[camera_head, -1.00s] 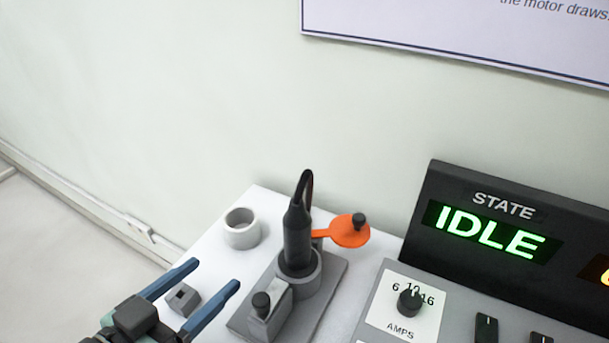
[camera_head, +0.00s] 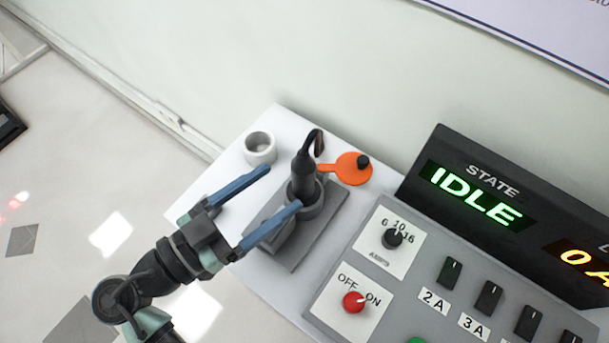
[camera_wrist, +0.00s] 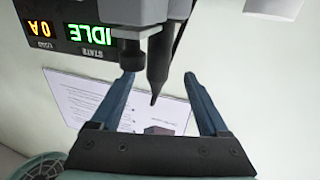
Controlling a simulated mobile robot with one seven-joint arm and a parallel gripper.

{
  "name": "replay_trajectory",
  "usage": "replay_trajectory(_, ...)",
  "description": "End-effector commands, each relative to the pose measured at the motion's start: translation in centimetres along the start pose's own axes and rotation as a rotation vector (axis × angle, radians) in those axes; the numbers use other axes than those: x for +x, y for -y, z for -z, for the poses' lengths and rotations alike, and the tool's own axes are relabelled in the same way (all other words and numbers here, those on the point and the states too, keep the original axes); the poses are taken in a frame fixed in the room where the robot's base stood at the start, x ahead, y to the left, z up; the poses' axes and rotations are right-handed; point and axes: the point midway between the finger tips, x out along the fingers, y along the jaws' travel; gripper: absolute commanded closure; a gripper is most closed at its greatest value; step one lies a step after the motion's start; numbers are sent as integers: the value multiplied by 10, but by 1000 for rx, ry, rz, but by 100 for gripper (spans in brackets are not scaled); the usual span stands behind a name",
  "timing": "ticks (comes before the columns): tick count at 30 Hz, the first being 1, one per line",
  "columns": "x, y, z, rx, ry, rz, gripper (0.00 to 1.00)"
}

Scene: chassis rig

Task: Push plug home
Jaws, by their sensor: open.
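The black plug (camera_head: 303,178) stands upright in a round grey socket (camera_head: 316,206) on a grey base plate (camera_head: 318,237), with its cable curving over at the top. Whether it is fully seated cannot be told. My gripper (camera_head: 284,187) is open, with its two blue fingers reaching toward the plug. One finger is on the far left side of it and the other crosses in front of the socket. In the wrist view the plug (camera_wrist: 157,72) shows between the open fingers (camera_wrist: 160,80). An orange cap with a black knob (camera_head: 350,170) sticks out to the right of the socket.
A white ring-shaped cup (camera_head: 260,148) stands at the back left of the white table (camera_head: 283,121). The grey control panel (camera_head: 420,275) with knobs, a red switch and a black display (camera_head: 500,205) reading IDLE lies to the right. A wall is close behind.

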Motion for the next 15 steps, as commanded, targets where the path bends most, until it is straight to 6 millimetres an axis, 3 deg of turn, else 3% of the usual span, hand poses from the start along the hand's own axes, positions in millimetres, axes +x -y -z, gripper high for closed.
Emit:
replay_trajectory(7, 20, -1, 1, -2, 1, -1, 21)
replay_trajectory(15, 57, -3, 0, -1, 1, -2, 21)
